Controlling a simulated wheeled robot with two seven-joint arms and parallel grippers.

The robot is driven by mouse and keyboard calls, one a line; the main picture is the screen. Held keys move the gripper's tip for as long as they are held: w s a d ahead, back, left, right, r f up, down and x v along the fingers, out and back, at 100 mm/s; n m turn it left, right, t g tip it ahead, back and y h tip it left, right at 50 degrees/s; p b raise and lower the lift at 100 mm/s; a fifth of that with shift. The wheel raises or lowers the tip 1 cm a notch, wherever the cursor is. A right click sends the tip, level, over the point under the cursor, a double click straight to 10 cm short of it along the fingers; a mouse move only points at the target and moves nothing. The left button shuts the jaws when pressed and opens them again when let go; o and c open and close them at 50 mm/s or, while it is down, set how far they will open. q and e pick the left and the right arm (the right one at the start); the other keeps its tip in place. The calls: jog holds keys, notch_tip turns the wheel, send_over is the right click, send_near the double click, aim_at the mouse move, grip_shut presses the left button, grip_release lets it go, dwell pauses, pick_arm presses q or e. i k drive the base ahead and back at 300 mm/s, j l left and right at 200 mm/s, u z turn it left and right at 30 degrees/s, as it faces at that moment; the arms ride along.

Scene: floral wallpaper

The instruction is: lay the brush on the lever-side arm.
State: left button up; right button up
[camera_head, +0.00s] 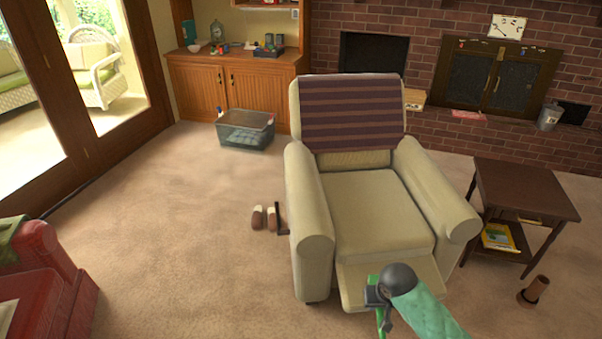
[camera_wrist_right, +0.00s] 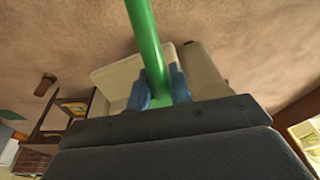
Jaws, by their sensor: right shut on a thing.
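A beige recliner (camera_head: 375,215) stands in the middle of the head view, facing me with its footrest partly out. A dark lever (camera_head: 281,219) is on its left side, so the lever-side arm (camera_head: 306,205) is the left one; its top is bare. My right gripper (camera_head: 377,296) is in front of the footrest, shut on a green rod-like thing, apparently the brush (camera_head: 384,322). In the right wrist view the green shaft (camera_wrist_right: 146,42) passes between the two blue-grey fingers (camera_wrist_right: 160,92). No bristles show. My left gripper is not in view.
Slippers (camera_head: 264,217) lie on the carpet beside the lever. A dark side table (camera_head: 525,187) stands right of the recliner, with a brown cylinder (camera_head: 537,288) on the floor before it. A red sofa (camera_head: 50,290) is at lower left. The carpet between sofa and recliner is clear.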

aim_at(306, 181)
jog(key=i+j, duration=0.25)
jog(key=i, duration=0.2)
jog(key=i+j, duration=0.25)
jog(key=i, duration=0.2)
jog(key=i+j, duration=0.25)
jog(key=i, duration=0.2)
jog(key=i+j, duration=0.25)
jog(key=i, duration=0.2)
